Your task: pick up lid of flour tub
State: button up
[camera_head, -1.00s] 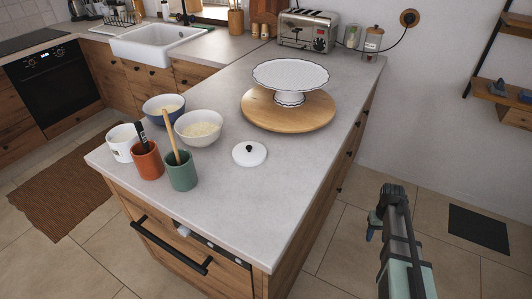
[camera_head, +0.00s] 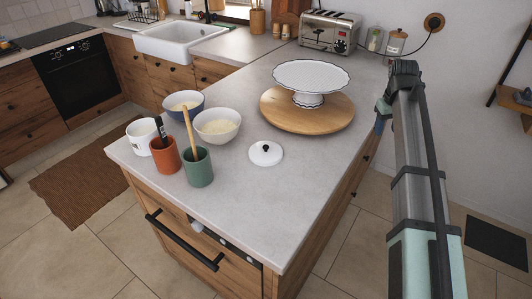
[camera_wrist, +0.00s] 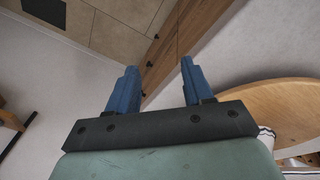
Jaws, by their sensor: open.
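A round white lid (camera_head: 262,157) with a black knob lies flat on the grey counter, near its middle, in the head view. A white tub (camera_head: 135,142) with dark markings stands at the counter's left; I cannot tell whether it is the flour tub. My gripper (camera_wrist: 157,88) shows in the wrist view with its two blue fingers apart and nothing between them. In the head view, a blue finger (camera_head: 381,112) shows beside the counter's right edge, right of the cake stand and well away from the lid. The lid is not visible in the wrist view.
A white cake stand (camera_head: 311,74) stands on a round wooden board (camera_head: 290,119) behind the lid. Orange (camera_head: 166,158) and green (camera_head: 199,169) cups with utensils and two bowls (camera_head: 219,136) stand left. A toaster (camera_head: 330,33) stands behind. Counter right of the lid is clear.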

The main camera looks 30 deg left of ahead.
jog(key=s+a+r+n, duration=0.1)
jog(key=s+a+r, duration=0.1)
jog(key=s+a, duration=0.45)
jog(key=s+a+r+n+g, duration=0.1)
jog(key=s+a+r, duration=0.2)
jog(key=a, duration=0.6)
jog(key=s+a+r+n, duration=0.2)
jog(key=s+a, duration=0.2)
jog(key=a, duration=0.3)
jog(key=n+g, duration=0.1)
send_over(266, 146)
jog(key=f, duration=0.7)
jog(key=shift+w, duration=0.3)
jog(key=f, duration=0.4)
jog(key=shift+s, duration=0.4)
jog(key=shift+f, duration=0.55)
grip_shut()
